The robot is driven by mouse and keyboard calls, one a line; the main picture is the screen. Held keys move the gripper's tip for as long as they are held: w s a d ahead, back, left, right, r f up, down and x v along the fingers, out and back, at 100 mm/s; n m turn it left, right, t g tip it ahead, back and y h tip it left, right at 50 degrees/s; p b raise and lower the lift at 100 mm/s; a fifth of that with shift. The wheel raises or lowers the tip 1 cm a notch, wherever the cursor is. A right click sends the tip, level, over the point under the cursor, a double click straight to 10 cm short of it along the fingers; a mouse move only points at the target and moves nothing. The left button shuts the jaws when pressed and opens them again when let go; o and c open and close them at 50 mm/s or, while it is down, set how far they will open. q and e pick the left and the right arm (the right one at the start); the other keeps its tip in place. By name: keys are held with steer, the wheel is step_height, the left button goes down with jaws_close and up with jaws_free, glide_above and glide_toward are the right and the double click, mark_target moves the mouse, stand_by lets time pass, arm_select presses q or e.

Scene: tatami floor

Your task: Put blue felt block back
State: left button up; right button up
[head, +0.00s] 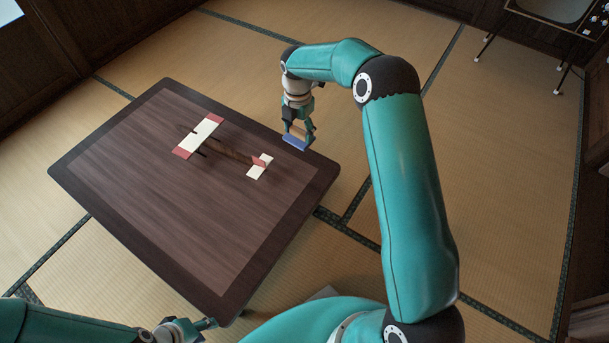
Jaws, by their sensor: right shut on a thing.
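The blue felt block (296,143) is a small flat piece with a blue face and a brownish part above it. My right gripper (300,130) points down and is shut on it, at the right edge of the low table (130,205). I cannot tell whether the block touches the table or is held just above it. My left gripper (206,323) is at the bottom of the view, beside the table's near corner, and its fingers are too small to read.
A model-plane-like object lies on the table, with a white and red wing (198,135), a brown rod (232,152) and a white and red tail (259,167). The table's left and near parts are bare. A television on thin legs (548,18) stands at the far right on the tatami.

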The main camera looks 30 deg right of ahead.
steer(key=shift+w+d+r, duration=0.1)
steer(key=shift+w+d, duration=0.15)
steer(key=b, duration=0.4)
glide_above(301, 174)
step_height(301, 174, down, 16)
steer(key=shift+a+f, duration=0.1)
steer(key=shift+f, duration=0.05)
step_height(301, 174, down, 3)
steer(key=shift+f+b, duration=0.1)
steer(key=shift+b, duration=0.5)
steer(key=shift+f, duration=0.1)
steer(key=shift+c, duration=0.5)
steer(key=o, duration=1.2)
